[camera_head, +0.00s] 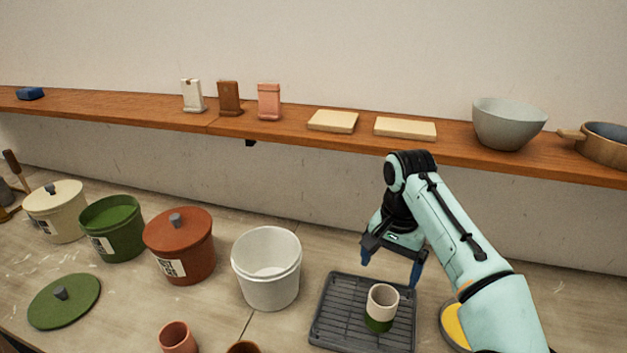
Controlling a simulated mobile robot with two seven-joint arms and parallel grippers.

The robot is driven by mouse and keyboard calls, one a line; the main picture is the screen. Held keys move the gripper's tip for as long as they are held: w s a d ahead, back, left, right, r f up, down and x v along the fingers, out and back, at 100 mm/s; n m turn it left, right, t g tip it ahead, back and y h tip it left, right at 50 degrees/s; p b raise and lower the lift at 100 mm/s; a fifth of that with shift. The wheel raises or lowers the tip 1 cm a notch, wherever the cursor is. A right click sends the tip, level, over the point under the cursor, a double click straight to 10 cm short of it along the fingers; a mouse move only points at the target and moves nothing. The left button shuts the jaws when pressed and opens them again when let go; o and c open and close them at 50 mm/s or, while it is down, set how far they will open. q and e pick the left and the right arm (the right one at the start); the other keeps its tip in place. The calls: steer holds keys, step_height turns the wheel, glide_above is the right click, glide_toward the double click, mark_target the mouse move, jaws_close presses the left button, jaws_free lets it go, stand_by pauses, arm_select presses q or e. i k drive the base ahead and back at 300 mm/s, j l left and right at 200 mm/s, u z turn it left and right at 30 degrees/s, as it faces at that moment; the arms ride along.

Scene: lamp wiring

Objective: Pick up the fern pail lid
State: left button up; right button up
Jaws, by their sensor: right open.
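The fern pail lid (64,301) is a flat green disc with a grey knob. It lies on the worktop at the lower left, in front of the open green pail (113,228). My right gripper (391,275) is open and empty, with blue fingertips pointing down above the back of a dark rack. It is far to the right of the lid. My left gripper is not in view.
A cream lidded pail (57,216), a red-brown lidded pail (183,252) and an open white pail (267,276) stand along the worktop. A dark rack (330,318) holds a cream-and-green cup (382,301). Terracotta cups stand at the front. A wooden shelf (310,137) runs behind.

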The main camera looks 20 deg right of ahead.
mark_target(68, 298)
steer(key=k+j, duration=1.25)
